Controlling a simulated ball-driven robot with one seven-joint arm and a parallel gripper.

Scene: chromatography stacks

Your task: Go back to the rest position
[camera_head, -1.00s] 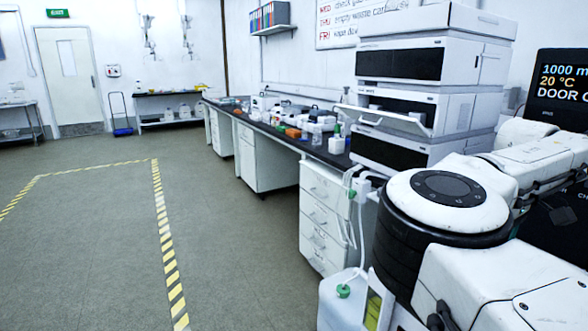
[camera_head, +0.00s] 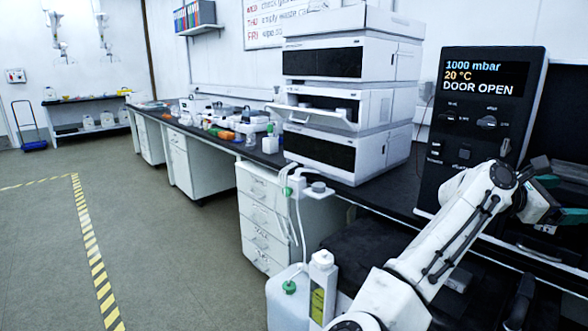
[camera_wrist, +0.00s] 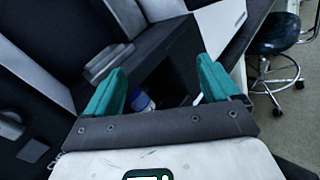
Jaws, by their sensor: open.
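My gripper (camera_wrist: 162,68) has two teal fingers spread apart in the wrist view, with nothing held between them. In the head view my white arm rises from the bottom, and my gripper (camera_head: 545,195) is partly seen at the right, in front of the dark oven-like unit.
The chromatography stack (camera_head: 350,95) stands on the black bench, with one drawer pulled out. The control panel (camera_head: 480,130) reads DOOR OPEN. A waste canister (camera_head: 285,300) stands below the bench. A stool (camera_wrist: 275,35) shows in the wrist view. Floor at left is clear.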

